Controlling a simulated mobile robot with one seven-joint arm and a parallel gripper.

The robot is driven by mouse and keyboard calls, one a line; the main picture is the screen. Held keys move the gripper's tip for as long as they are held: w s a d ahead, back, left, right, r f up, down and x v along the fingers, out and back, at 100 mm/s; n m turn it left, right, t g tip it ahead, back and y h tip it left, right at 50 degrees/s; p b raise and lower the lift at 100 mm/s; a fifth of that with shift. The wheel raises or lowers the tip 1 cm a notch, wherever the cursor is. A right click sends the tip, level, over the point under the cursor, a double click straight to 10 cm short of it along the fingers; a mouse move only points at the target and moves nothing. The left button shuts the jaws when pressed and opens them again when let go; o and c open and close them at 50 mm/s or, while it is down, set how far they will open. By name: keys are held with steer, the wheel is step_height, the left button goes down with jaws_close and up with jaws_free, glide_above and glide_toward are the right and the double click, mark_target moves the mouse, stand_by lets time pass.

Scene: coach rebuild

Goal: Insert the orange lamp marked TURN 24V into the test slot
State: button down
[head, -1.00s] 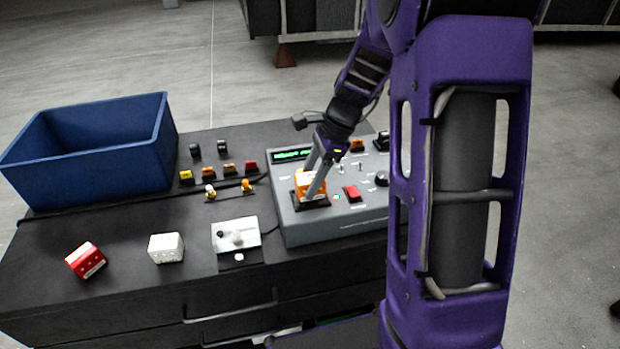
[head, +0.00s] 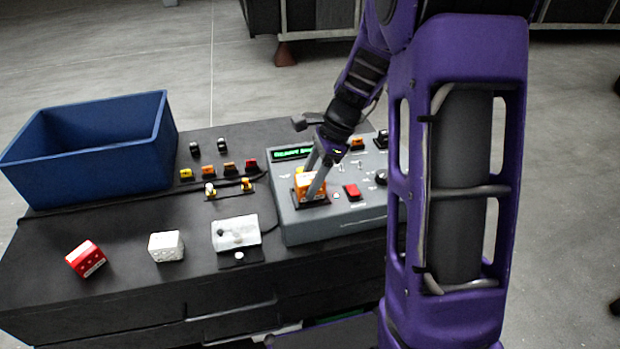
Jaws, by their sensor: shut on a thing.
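The orange lamp (head: 304,183) stands at the dark test slot (head: 311,202) on the left part of the grey test console (head: 292,228). My gripper (head: 312,184) reaches down from the upper right and is shut on the lamp, one finger on each side. The lamp's base is at the slot, but how deep it sits is too small to tell. The lamp's marking cannot be read. A green display (head: 292,153) on the console is lit, its text blurred.
A red lamp block (head: 85,259) and a white one (head: 166,246) lie at the bench's front left. A white plate with a knob (head: 237,234) is left of the console. A blue bin (head: 125,157) stands back left. Several small coloured parts (head: 229,168) line the bench's back.

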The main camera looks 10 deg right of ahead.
steer(key=shift+f, duration=0.3)
steer(key=shift+c, duration=2.4)
jaws_free()
steer(key=v, duration=1.1)
steer(key=shift+d, duration=0.1)
